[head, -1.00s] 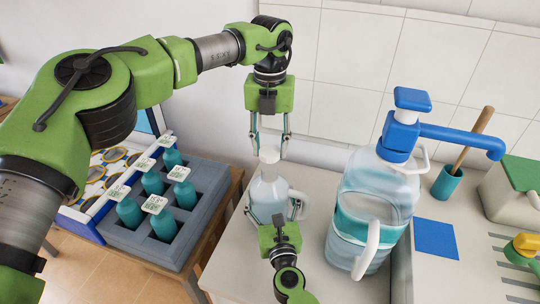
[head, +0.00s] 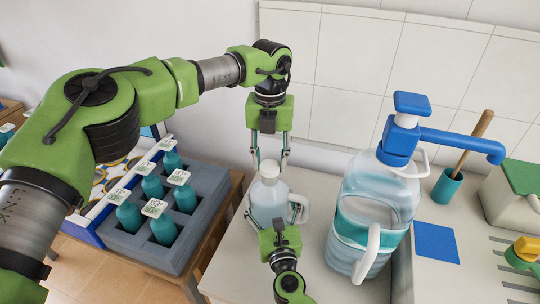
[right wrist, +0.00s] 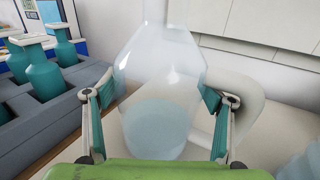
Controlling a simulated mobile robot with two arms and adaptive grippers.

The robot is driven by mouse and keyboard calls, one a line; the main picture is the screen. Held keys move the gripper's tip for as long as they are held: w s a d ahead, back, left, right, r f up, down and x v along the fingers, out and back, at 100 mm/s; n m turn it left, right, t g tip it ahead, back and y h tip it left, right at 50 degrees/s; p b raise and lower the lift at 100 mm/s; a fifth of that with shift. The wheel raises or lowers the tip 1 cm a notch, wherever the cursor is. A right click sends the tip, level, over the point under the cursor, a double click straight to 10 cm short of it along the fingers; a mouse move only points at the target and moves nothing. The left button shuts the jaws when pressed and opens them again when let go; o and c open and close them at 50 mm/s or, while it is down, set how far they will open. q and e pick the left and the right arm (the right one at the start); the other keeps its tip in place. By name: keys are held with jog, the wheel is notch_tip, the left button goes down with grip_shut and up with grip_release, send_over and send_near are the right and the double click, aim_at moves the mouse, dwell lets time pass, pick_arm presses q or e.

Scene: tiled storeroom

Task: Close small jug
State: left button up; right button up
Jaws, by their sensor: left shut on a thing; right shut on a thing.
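The small jug (head: 267,203) is a clear, whitish bottle with a side handle (head: 299,207), standing upright on the counter. My right gripper (head: 275,212) is shut on its body from the near side; the right wrist view shows the jug (right wrist: 163,100) between the fingers. A white cap (head: 269,168) is at the top of the jug's neck. My left gripper (head: 270,163) comes down from above and is shut on this cap, which appears to touch the neck. Whether it is fully seated cannot be told. The cap is out of the right wrist view.
A large water jug (head: 370,215) with a blue pump (head: 402,135) stands close on the right. A grey crate (head: 185,240) of teal bottles is on the left. A teal cup (head: 447,187), a blue pad (head: 436,241) and a green-lidded box (head: 515,195) are farther right.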

pick_arm(q)
jog(key=shift+f, duration=0.6)
dwell(0.5)
